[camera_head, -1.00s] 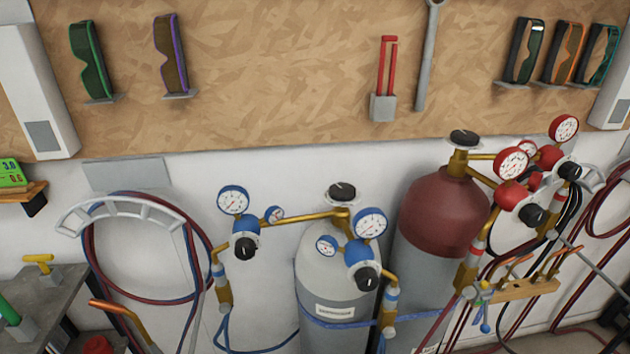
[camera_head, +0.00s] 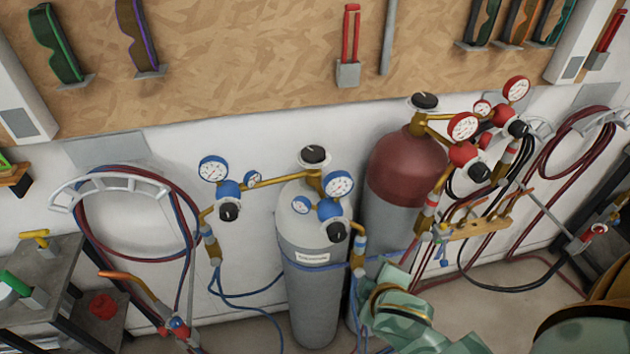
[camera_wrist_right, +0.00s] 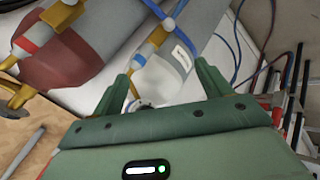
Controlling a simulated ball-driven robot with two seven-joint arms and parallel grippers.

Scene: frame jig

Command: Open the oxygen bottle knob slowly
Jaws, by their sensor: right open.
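The oxygen bottle (camera_head: 310,285) is a grey cylinder with a pale shoulder and a white label, standing by the wall. Its black round knob (camera_head: 314,156) sits on top, above brass fittings with blue regulators and gauges (camera_head: 340,184). My green right arm (camera_head: 400,315) comes in from the lower right, in front of and below the regulators. In the right wrist view my right gripper (camera_wrist_right: 163,72) is open, its two green fingers apart and empty. The grey bottle (camera_wrist_right: 170,65) shows beyond and between them; the knob is mostly hidden there. My left gripper is out of view.
A red-topped bottle (camera_head: 408,165) with red gauges (camera_head: 463,126) stands right of the oxygen bottle. Hoses hang from a rack (camera_head: 110,180) at left. A grey bench (camera_head: 45,265) is at lower left. A torch holder (camera_head: 480,228) is at right.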

